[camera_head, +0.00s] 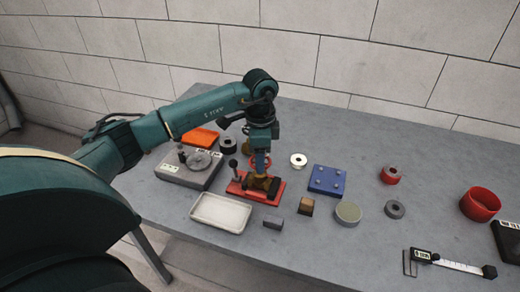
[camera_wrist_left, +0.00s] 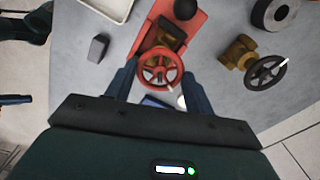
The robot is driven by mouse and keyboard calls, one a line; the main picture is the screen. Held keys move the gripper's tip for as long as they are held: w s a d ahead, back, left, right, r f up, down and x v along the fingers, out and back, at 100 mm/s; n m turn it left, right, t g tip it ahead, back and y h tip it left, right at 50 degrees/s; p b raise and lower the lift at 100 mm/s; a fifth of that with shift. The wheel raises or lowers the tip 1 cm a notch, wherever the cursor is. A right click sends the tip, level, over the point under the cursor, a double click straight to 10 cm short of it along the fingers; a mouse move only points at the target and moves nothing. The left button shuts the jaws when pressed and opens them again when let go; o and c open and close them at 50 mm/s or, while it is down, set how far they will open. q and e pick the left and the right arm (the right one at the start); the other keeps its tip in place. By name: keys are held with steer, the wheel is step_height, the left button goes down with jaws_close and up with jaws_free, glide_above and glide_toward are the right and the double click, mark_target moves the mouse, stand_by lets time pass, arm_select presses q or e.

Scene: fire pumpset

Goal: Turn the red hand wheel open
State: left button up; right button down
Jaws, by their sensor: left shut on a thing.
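The red hand wheel (camera_wrist_left: 160,52) sits on a brass valve (camera_wrist_left: 170,34) fixed to a red base plate (camera_wrist_left: 195,30). In the head view the red wheel (camera_head: 251,161) is mostly hidden by my gripper, above the red plate (camera_head: 236,188). My left gripper (camera_head: 261,158) points down over the valve. In the left wrist view its two blue fingers (camera_wrist_left: 160,72) stand at either side of the wheel rim, shut on it. A white mark shows at the wheel's lower edge. My right gripper is in neither view.
A second brass valve with a black wheel (camera_wrist_left: 266,72) stands close by. A white tray (camera_head: 221,228), a small grey block (camera_head: 273,222), a wooden block (camera_head: 306,206) and a blue plate (camera_head: 327,180) surround the red base. A caliper (camera_head: 450,262) lies front right.

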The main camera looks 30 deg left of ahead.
arm_select(q)
steer(key=n+p, duration=0.2)
steer(key=n, duration=0.1)
steer(key=shift+r+p, duration=0.2)
steer(key=shift+p, duration=0.2)
steer(key=shift+n+p, duration=0.4)
steer(key=shift+p, duration=0.15)
steer(key=shift+f, duration=0.1)
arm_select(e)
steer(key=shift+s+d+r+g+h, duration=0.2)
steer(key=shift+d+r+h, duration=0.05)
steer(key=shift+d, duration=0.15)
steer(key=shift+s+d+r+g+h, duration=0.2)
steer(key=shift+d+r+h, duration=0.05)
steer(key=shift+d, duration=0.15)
arm_select(q)
steer(key=shift+f+n+p, duration=0.1)
steer(key=shift+n+p, duration=0.2)
steer(key=o, duration=1)
